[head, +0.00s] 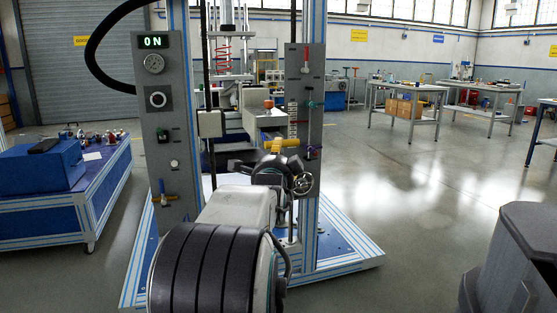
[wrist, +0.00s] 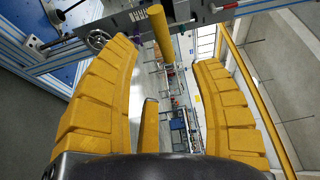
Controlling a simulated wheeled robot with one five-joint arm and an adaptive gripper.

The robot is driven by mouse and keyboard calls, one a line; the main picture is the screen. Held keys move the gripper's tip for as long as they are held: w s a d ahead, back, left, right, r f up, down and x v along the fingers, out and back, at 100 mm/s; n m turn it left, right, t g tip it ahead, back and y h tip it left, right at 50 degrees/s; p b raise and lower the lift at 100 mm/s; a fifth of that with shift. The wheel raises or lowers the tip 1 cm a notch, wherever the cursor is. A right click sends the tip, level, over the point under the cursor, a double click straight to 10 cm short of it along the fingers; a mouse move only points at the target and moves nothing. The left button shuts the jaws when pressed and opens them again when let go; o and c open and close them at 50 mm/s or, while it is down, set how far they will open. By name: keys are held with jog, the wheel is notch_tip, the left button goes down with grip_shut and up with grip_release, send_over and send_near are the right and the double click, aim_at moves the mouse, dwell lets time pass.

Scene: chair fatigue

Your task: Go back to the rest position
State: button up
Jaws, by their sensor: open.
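My gripper (wrist: 165,54) is open in the wrist view, with its two yellow padded fingers spread wide. A yellow bar (wrist: 160,28) on the grey panel reaches into the space between the fingertips; I cannot tell whether it touches a finger. In the head view my arm reaches forward to the right-hand grey panel (head: 304,80) of the test stand. Yellow shows at the arm's end there, partly hidden by my wrist. A round handwheel (head: 302,184) sits beside my wrist, and it also shows in the wrist view (wrist: 100,40).
The left-hand panel (head: 154,100) carries a lit "ON" display (head: 152,42), dials and a brass-coloured lever. A blue cart (head: 60,205) stands at the left. A dark grey box-like thing (head: 520,255) is at the lower right. Open floor (head: 415,215) lies right of the stand.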

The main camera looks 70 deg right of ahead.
dwell(0.6)
jog(key=w+a+r+n+t+y+p, duration=0.4)
jog(key=w+a+n+p, duration=0.3)
jog(key=w+a+p, duration=0.35)
jog(key=w+a+r+n+y+p, duration=0.1)
jog(key=w+a+n+y+p, duration=0.25)
jog(key=a, duration=0.55)
jog(key=w+a+r+n+y+p, duration=0.1)
jog(key=w+a+n+y+p, duration=0.3)
jog(key=a, duration=0.4)
jog(key=s+a+r+n+g+y+p, duration=0.1)
jog(key=s+a+r+n+y+p, duration=0.15)
jog(key=a+n+p, duration=1.05)
jog(key=s+a+r+n+g+y+p, duration=0.2)
jog(key=s+a+n+g+y+p, duration=0.1)
jog(key=s+a, duration=0.8)
jog(key=a+n+g+p, duration=0.1)
jog(key=a+n, duration=0.1)
jog(key=shift+a+n, duration=0.25)
jog(key=shift+n, duration=0.1)
jog(key=shift+d, duration=0.1)
